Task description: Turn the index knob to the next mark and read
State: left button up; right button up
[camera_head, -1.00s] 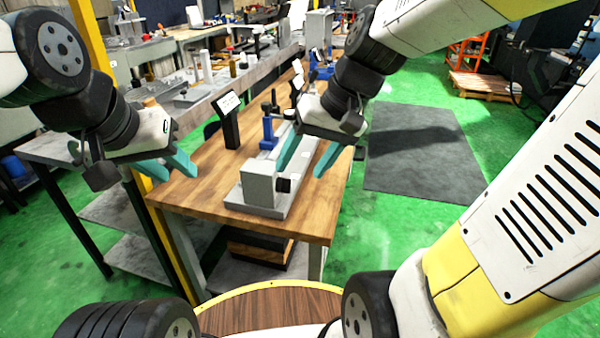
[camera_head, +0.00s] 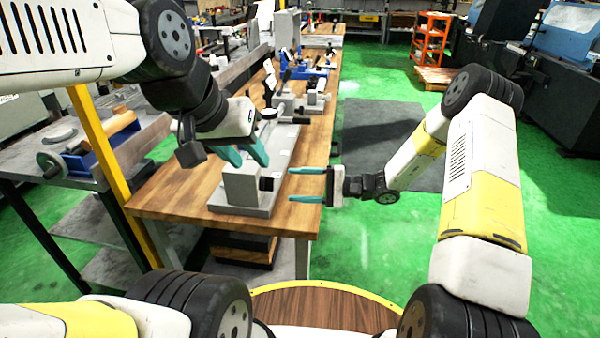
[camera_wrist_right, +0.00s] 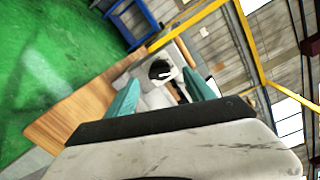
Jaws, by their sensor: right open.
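A light grey block (camera_head: 240,188) stands on a grey base plate (camera_head: 262,209) at the near end of the wooden bench. The black index knob (camera_head: 266,184) sticks out of the block's right face. My right gripper (camera_head: 290,185) is open and points left at the knob, apart from it. In the right wrist view the knob (camera_wrist_right: 160,70) with a white mark shows between the open fingers (camera_wrist_right: 163,92). My left gripper (camera_head: 250,164) has its teal fingers apart, pointing down at the block's top; I cannot tell if they touch it. The mark's reading is too small to tell.
More fixtures, including a blue one (camera_head: 305,70), stand farther back on the wooden bench (camera_head: 175,198). A grey bench (camera_head: 85,160) with tools lies at left, behind a yellow post (camera_head: 115,175). Green floor and a dark mat (camera_head: 385,130) lie right of the bench.

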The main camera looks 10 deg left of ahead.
aim_at(267, 184)
jog(key=w+a+f+t, duration=0.1)
jog(key=a, duration=0.6)
jog(key=shift+w+f+m, duration=0.15)
jog(key=shift+m, duration=0.25)
jog(key=c, duration=1.3)
jog(key=shift+c, duration=0.2)
jog(key=shift+m, duration=0.3)
jog(key=m, duration=0.8)
jog(key=shift+m, duration=0.3)
